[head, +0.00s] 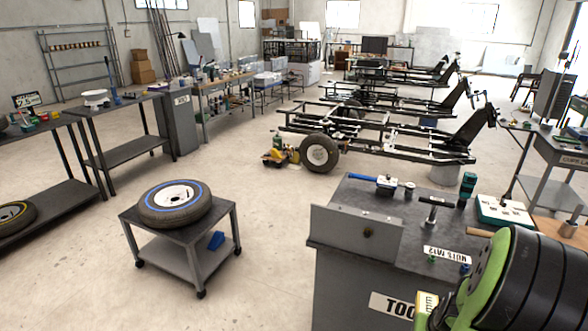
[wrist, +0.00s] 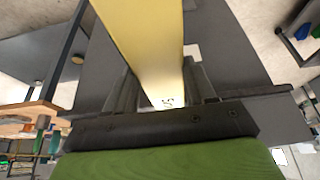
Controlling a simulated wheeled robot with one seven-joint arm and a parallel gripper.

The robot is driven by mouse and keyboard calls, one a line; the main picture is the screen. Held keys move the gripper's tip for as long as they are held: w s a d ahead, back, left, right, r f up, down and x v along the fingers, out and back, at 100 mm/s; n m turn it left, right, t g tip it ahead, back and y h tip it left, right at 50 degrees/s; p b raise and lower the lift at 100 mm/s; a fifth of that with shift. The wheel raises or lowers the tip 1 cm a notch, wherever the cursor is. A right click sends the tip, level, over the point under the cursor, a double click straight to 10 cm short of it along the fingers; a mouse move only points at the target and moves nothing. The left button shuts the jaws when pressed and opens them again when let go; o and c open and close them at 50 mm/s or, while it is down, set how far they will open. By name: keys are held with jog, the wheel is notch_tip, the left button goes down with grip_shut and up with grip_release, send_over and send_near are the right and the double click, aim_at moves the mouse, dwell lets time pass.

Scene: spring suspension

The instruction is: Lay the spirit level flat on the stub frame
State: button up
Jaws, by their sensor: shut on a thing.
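The spirit level (wrist: 145,45) is a long yellow bar in the wrist view. It runs from between my fingers up past the top edge of the picture. My gripper (wrist: 165,85) is shut on it, with one dark finger on each side. In the head view a small yellow piece (head: 427,304), perhaps the level, shows beside my green and black arm at the lower right; the gripper's fingers are hidden there. Several black tubular frames (head: 385,132) stand in the middle distance in the head view. I cannot tell which is the stub frame.
A grey tool bench (head: 345,290) with an upright plate (head: 357,232) and small tools is close in front. A low cart (head: 222,243) carrying a tire (head: 174,203) stands to its left. Benches line the left side. Open floor (head: 275,215) lies between cart, bench and frames.

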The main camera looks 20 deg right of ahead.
jog(key=w, duration=0.1)
jog(key=w+f, duration=0.1)
jog(key=w, duration=0.1)
jog(key=shift+w+n, duration=0.2)
jog(key=shift+n, duration=0.1)
jog(key=w+a+f+n+y+p, duration=0.1)
jog(key=w+a+f+n+p, duration=0.15)
jog(key=w+a, duration=0.65)
jog(key=w+a+f+n+y, duration=0.1)
jog(key=w+a+f+n, duration=0.2)
jog(key=a, duration=0.6)
jog(key=w+a+f+n+t+y+p, duration=0.1)
jog(key=w+a+f+n, duration=0.2)
jog(key=a, duration=0.7)
jog(key=w, duration=0.2)
jog(key=shift+w, duration=0.4)
